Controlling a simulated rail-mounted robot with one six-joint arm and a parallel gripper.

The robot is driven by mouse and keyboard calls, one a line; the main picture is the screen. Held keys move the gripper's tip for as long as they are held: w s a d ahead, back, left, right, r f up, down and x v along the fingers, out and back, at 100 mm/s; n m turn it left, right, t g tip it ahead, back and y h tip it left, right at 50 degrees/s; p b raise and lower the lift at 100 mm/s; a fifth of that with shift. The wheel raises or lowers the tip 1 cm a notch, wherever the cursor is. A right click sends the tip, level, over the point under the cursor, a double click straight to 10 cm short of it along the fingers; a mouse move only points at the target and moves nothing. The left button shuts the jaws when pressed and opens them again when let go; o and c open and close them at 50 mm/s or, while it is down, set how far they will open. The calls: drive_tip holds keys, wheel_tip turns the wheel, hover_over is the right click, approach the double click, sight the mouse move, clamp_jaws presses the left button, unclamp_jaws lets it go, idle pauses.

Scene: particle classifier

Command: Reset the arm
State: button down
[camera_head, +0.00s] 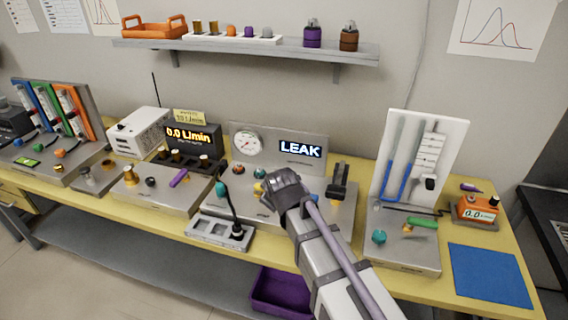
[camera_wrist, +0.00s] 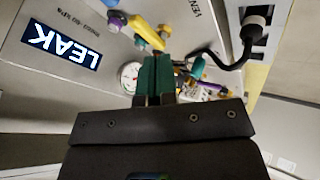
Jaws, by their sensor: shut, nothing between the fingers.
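My arm reaches in from the lower right in the head view, with my gripper (camera_head: 275,184) over the grey device that has the LEAK display (camera_head: 300,149). In the wrist view my gripper (camera_wrist: 155,62) has its green fingers together, with nothing between them. A yellow handle (camera_wrist: 147,33) lies just beyond the fingertips; I cannot tell whether they touch it. The LEAK display (camera_wrist: 61,46) appears upside down to the left. A round gauge (camera_head: 247,143) sits left of the display. In the head view my fingertips are hidden behind the wrist.
A grey block with a black cable (camera_head: 221,232) stands at the bench's front edge, left of my arm. A white manometer panel (camera_head: 418,160) stands to the right, with a blue mat (camera_head: 489,275) beyond. A wall shelf (camera_head: 250,49) carries small containers. A purple bin (camera_head: 281,292) is below.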

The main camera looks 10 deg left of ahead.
drive_tip(key=s+d+f+m+g, duration=0.1)
drive_tip(key=s+d+m, duration=0.3)
drive_tip(key=d, duration=0.4)
drive_tip(key=s+d+f+m+g+h, duration=0.1)
drive_tip(key=s+d+m+g, duration=0.2)
drive_tip(key=s+d, duration=0.3)
drive_tip(key=s+d+f+m+g+h, duration=0.1)
drive_tip(key=s+d+m+g, duration=0.2)
drive_tip(key=d, duration=0.9)
drive_tip(key=shift+s+d+f+m, duration=0.15)
drive_tip(key=shift+s+f+m, duration=0.1)
drive_tip(key=shift+s+m, duration=0.9)
